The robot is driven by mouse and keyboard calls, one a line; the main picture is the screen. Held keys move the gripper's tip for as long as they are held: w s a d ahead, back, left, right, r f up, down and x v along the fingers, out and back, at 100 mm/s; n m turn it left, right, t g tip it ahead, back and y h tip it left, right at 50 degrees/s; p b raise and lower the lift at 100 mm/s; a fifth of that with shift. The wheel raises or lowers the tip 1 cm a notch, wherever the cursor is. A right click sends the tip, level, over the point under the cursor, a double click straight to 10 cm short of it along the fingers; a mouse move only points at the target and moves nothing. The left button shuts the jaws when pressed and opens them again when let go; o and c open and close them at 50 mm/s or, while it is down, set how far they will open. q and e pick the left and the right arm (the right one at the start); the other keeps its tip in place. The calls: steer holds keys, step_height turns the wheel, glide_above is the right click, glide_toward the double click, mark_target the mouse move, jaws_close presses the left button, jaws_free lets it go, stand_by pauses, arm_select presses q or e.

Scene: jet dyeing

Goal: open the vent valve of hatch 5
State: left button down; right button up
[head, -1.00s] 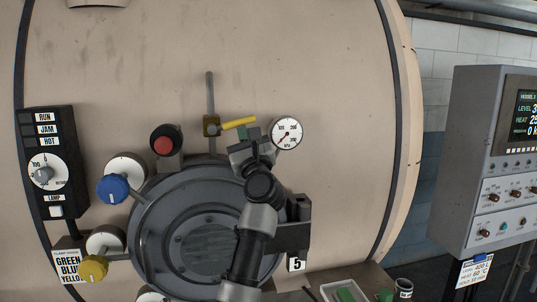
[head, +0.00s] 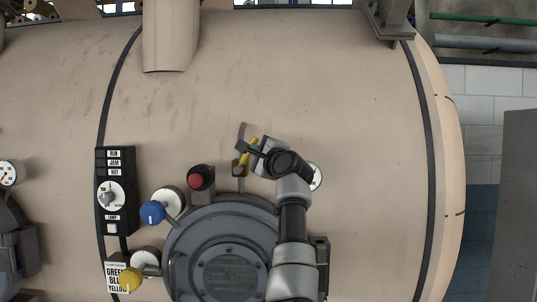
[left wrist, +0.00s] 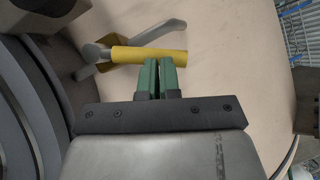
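The vent valve above the round grey hatch (head: 228,272) has a brass body (head: 239,169) and a yellow lever (head: 250,153). The lever slants up and to the right. My left gripper (head: 249,147) is at the lever, its arm reaching up across the hatch's right side. In the left wrist view the green fingertips (left wrist: 159,62) are close together with only a thin gap, right at the lower edge of the yellow lever (left wrist: 150,55). The lever crosses ahead of them and is not seen between them. The hatch number plate is hidden. My right gripper is out of view.
A red knob (head: 199,179), a blue knob (head: 152,212) and a yellow knob (head: 130,279) stand out left of the valve. A pressure gauge (head: 317,178) is partly behind my arm. A black control panel (head: 115,215) is further left.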

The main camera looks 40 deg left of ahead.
arm_select(q)
steer(key=shift+s+a+r+n+g+h+p, duration=0.25)
steer(key=shift+a+n+h+p, duration=0.15)
steer(key=shift+n, duration=0.35)
steer(key=shift+s+a+r+n+g+h+p, duration=0.2)
steer(key=shift+s+a+n+g+h+p, duration=0.1)
steer(key=shift+a+n+p, duration=0.3)
steer(key=shift+s+a+r+n+g+h+p, duration=0.25)
steer(key=shift+a+n+h+p, duration=0.1)
steer(key=shift+n, duration=0.5)
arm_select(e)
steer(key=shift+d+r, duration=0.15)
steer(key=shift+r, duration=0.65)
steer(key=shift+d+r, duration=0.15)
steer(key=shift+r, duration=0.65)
arm_select(q)
steer(key=shift+d+f, duration=0.1)
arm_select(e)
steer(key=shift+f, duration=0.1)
